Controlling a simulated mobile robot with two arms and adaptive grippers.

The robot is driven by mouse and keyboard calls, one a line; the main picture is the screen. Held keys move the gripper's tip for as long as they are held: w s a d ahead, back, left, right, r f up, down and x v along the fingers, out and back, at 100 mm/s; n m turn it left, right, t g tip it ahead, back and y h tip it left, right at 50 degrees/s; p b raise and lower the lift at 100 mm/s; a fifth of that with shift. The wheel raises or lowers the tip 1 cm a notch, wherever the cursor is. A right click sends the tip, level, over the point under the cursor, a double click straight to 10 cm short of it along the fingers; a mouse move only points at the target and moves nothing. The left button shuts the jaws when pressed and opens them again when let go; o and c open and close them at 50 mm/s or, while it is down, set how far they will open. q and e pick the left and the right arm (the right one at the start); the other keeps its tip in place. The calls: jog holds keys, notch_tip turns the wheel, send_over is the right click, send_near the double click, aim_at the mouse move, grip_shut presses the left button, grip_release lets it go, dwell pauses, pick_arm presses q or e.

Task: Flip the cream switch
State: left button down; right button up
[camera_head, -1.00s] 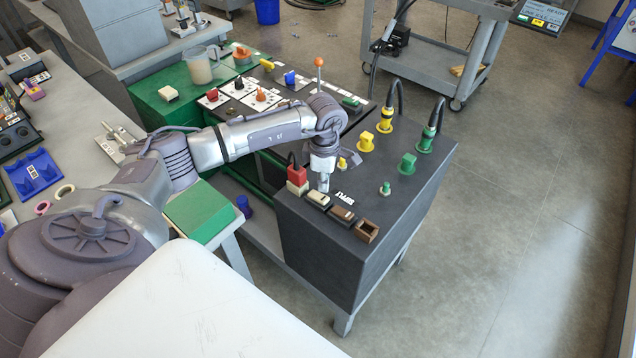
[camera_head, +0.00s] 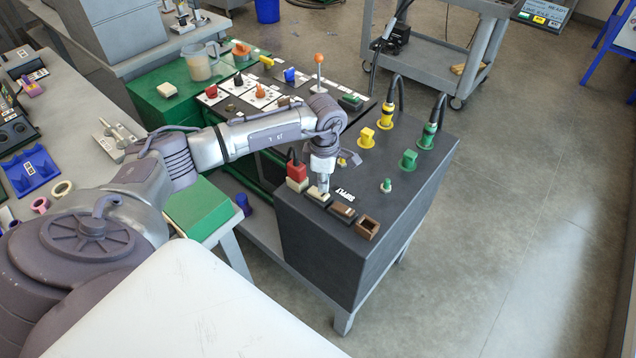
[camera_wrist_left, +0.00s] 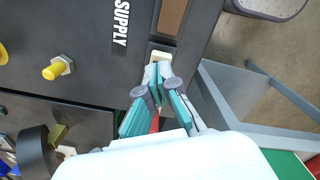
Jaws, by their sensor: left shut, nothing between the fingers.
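The cream switch (camera_head: 316,194) is a small pale rocker in a dark frame near the front edge of the dark cart box (camera_head: 330,245). It also shows in the left wrist view (camera_wrist_left: 161,57), partly hidden by my fingertips. My left gripper (camera_head: 323,190) points down over the switch with its fingers together and nothing between them. In the left wrist view the fingertips (camera_wrist_left: 158,72) are at the switch's near end. I cannot tell whether they touch it. My right gripper is not in view.
Yellow connectors (camera_head: 367,137) and green ones (camera_head: 408,162) stand farther back. A "SUPPLY" label (camera_wrist_left: 121,22) lies beside the switches.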

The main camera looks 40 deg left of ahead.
aim_at(324, 195)
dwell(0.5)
pick_arm(q)
jog(key=shift+f+b, duration=1.1)
jog(key=shift+f, duration=0.15)
dwell(0.6)
jog(key=shift+r+p, duration=2.15)
jog(key=shift+r, duration=1.4)
jog(key=shift+d+f, duration=0.1)
